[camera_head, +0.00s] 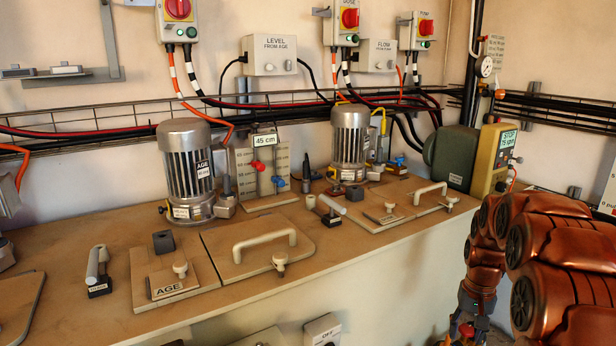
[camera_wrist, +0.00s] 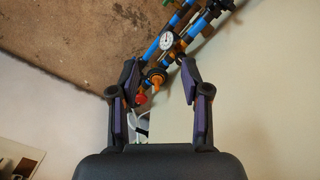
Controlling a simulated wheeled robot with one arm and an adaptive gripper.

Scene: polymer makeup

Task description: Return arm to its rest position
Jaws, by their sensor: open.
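My copper-coloured arm (camera_head: 550,250) fills the lower right of the head view. It is folded beside the front of the bench. My gripper (camera_head: 468,328) hangs low at the bottom edge there, partly cut off by the frame. In the wrist view my gripper (camera_wrist: 159,80) has its two dark fingers spread apart. Nothing is held between them. Behind the fingers are blue pipes (camera_wrist: 172,40) with a round gauge (camera_wrist: 167,41), an orange fitting (camera_wrist: 155,78) and a red knob (camera_wrist: 141,98), seen at a tilt. I cannot judge their distance from the fingers.
The bench (camera_head: 110,320) carries two metal motors (camera_head: 187,165) (camera_head: 350,140), lids with handles (camera_head: 258,250) and a green-and-yellow pump unit (camera_head: 455,158). Control boxes (camera_head: 270,57) and cable trays line the wall. A switch box (camera_head: 322,330) sits on the bench front, left of my arm.

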